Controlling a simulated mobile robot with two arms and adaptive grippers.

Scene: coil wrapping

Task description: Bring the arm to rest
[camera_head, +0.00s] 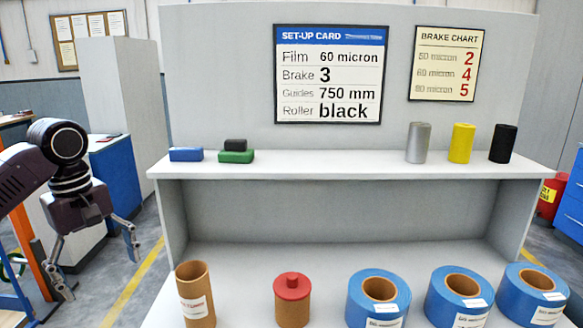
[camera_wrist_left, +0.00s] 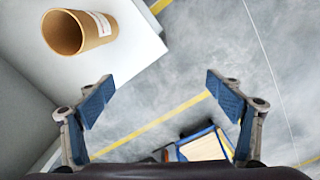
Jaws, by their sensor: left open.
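My left gripper (camera_head: 98,268) hangs at the left of the head view, beside the left end of the workbench (camera_head: 350,172). Its two fingers point down and are spread wide, with nothing between them. In the left wrist view the open fingers (camera_wrist_left: 160,92) frame bare grey floor with a yellow line. A brown cardboard tube (camera_head: 195,290) stands at the left end of the lower surface, apart from the gripper; it also shows in the left wrist view (camera_wrist_left: 80,32). My right gripper is not in view.
Blue film rolls (camera_head: 380,300) and a red-capped brown cylinder (camera_head: 292,290) stand on the lower surface. Grey, yellow and black rollers (camera_head: 461,143) stand on the upper shelf with small blue, green and black blocks (camera_head: 236,156). An orange post (camera_head: 32,255) is left of the gripper.

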